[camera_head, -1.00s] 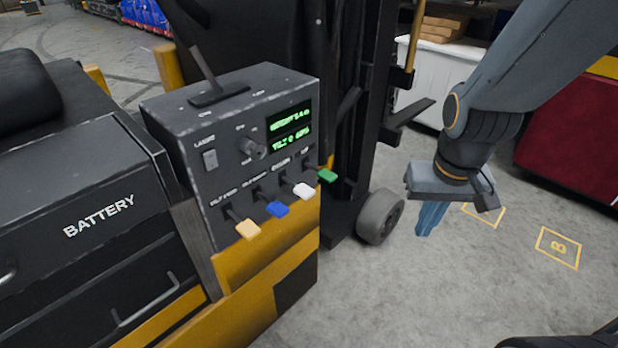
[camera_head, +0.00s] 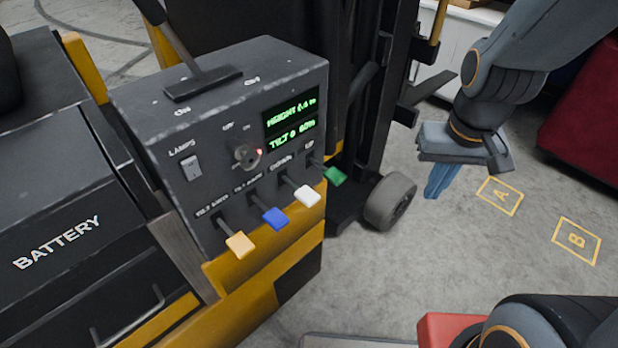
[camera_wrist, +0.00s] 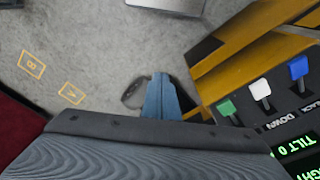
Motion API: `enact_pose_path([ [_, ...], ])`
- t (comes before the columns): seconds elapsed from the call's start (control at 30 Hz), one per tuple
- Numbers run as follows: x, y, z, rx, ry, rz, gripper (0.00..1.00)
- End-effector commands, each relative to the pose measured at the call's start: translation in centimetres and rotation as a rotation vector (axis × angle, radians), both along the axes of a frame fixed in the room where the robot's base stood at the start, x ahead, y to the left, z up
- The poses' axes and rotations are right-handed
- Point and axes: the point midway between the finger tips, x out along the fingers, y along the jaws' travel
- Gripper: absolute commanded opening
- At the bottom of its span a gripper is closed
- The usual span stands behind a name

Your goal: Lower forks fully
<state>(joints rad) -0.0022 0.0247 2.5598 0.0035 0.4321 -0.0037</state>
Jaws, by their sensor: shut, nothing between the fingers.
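The forklift's control box (camera_head: 170,130) stands at centre left, with a green display (camera_head: 291,122) reading a height and a tilt. Its lower front has a yellow lever (camera_head: 240,245), a blue lever (camera_head: 275,218), a white lever (camera_head: 307,195) labelled DOWN and a green lever (camera_head: 335,176). In the wrist view the green lever (camera_wrist: 228,109), white lever (camera_wrist: 260,89) and blue lever (camera_wrist: 298,68) show at right. My gripper (camera_head: 434,186) is shut and empty, pointing down, to the right of the levers and apart from them. Its blue fingers show in the wrist view (camera_wrist: 163,95). A black fork (camera_head: 425,98) shows beside the mast.
The black mast (camera_head: 392,60) and a grey wheel (camera_head: 388,203) stand between the control box and my arm. Floor squares A (camera_head: 500,195) and B (camera_head: 577,240) lie at right. A dark red container (camera_head: 590,110) is at the far right. The floor between is clear.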

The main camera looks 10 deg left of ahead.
Motion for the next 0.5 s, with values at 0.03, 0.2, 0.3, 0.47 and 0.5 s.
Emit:
enact_pose_path([
  [0.03, 0.2, 0.2, 0.0, -0.001, 0.0, 0.018, 0.0],
  [0.2, 1.5, 2.5, 0.7, -0.024, 0.011, 0.262, 0.0],
  [0.3, 2.7, 5.3, 1.5, -0.048, 0.022, 0.547, 0.0],
  [0.47, 4.2, 10.8, 3.3, -0.088, 0.039, 1.089, 0.0],
  [0.5, 4.4, 12.2, 3.8, -0.097, 0.043, 1.223, 0.0],
])
